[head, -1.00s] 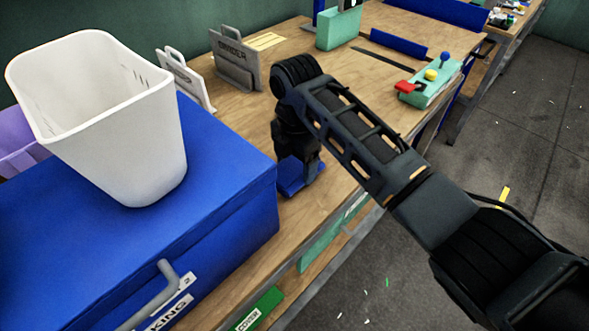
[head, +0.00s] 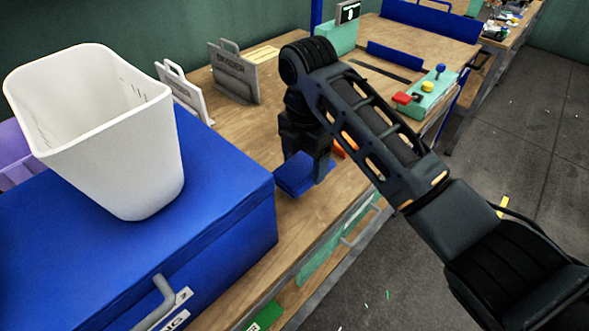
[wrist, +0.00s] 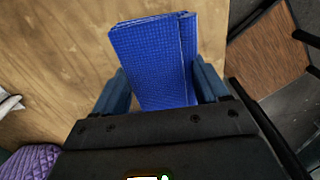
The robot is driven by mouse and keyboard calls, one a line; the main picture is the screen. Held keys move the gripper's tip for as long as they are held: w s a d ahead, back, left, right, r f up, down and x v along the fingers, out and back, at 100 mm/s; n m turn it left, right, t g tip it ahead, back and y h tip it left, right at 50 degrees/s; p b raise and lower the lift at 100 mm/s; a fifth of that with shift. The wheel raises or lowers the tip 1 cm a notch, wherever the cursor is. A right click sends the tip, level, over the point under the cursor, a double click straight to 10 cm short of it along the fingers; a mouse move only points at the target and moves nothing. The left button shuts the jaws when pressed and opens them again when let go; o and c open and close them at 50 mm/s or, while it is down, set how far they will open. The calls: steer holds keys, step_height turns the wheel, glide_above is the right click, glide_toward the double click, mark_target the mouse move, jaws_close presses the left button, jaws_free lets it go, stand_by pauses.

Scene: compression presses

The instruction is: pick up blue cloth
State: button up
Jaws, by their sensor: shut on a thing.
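The blue cloth (wrist: 152,58) is a folded, textured rectangle between the two fingers of my gripper (wrist: 165,90) in the wrist view. My gripper is shut on it, with a finger against each side. In the head view the cloth (head: 296,181) shows below my gripper (head: 305,165), just right of the blue case. It appears to be close above the wooden bench (head: 345,185); the exact gap cannot be told. Part of the cloth is hidden by my gripper.
A blue case (head: 225,205) with a white bin (head: 110,150) on top stands at the left. Grey plates (head: 235,72) stand behind. A green control box with coloured knobs (head: 428,95) sits at the right. Bare bench lies near the bench's front edge.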

steer(key=s+d+r+p, duration=0.3)
steer(key=d+r, duration=0.2)
steer(key=d, duration=0.3)
steer(key=shift+s+d+r, duration=0.25)
steer(key=shift+d+r, duration=0.1)
steer(key=shift+d, duration=0.05)
